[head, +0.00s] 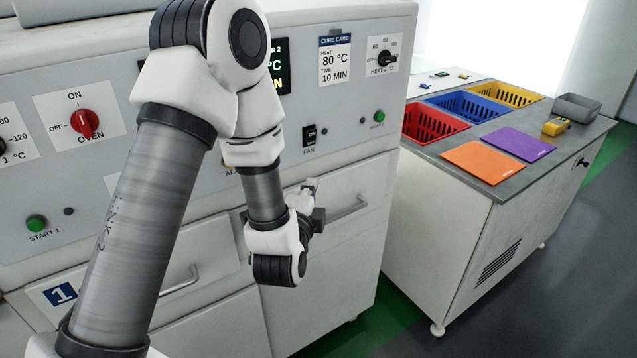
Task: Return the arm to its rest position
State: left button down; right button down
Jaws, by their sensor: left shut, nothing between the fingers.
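My left arm rises from the lower left in front of a grey-white oven cabinet (345,160) and bends down at the elbow. My left gripper (312,187) is small, beyond the wrist, and partly hidden by it. It is shut and empty, in front of the cabinet's drawer near the right drawer handle (350,209). I cannot tell whether it touches the handle. My right gripper is not in view.
The panel has a red oven knob (85,123), a green start button (36,223) and a fan switch (309,136). At right, a cart holds red (434,123), blue (468,106) and yellow (503,94) bins, with orange (482,162) and purple (518,143) mats. Floor at lower right is clear.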

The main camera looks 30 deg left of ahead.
pick_arm(q)
jog(key=s+d+f+g+h, duration=0.25)
jog(key=s+f+g, duration=0.2)
jog(key=f, duration=0.85)
jog(key=s+d+f+g+h, duration=0.1)
jog(key=s+d+f+g, duration=0.35)
jog(key=f, duration=0.85)
jog(key=s+d+f+n+g+h, duration=0.1)
jog(key=s+f+n+g, duration=0.2)
jog(key=s, duration=0.6)
jog(key=s+d+f+n+g+h, duration=0.2)
jog(key=s+f+n+g, duration=0.2)
jog(key=s+n, duration=0.6)
notch_tip(320, 180, down, 3)
jog(key=shift+s+d+r, duration=0.1)
jog(key=shift+s+d, duration=0.05)
jog(key=shift+d, duration=0.05)
